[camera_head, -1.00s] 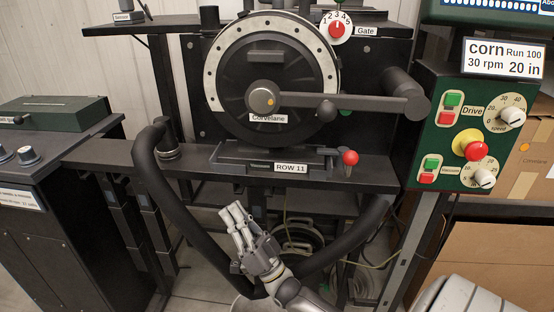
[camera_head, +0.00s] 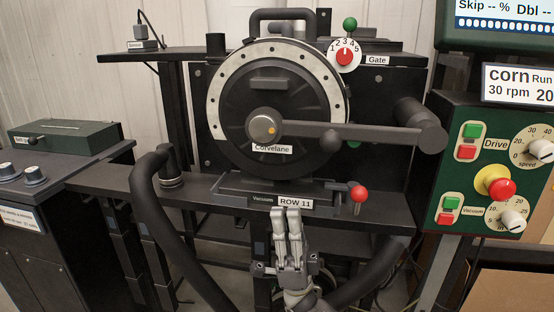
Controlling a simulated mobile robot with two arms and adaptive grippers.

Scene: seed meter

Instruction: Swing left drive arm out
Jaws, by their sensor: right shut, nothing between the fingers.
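The drive arm (camera_head: 350,133) is a dark grey bar that lies across the front of the round black seed meter (camera_head: 285,90). My right gripper (camera_head: 286,218) points up below the meter, just in front of the shelf near the ROW 11 label. It looks shut and empty, and it is well below the drive arm. My left gripper is not in view.
A red-knobbed lever (camera_head: 359,194) stands right of the ROW 11 label (camera_head: 295,202). A thick black hose (camera_head: 150,215) curves down at the left. A green control panel (camera_head: 480,170) with buttons and dials is at the right.

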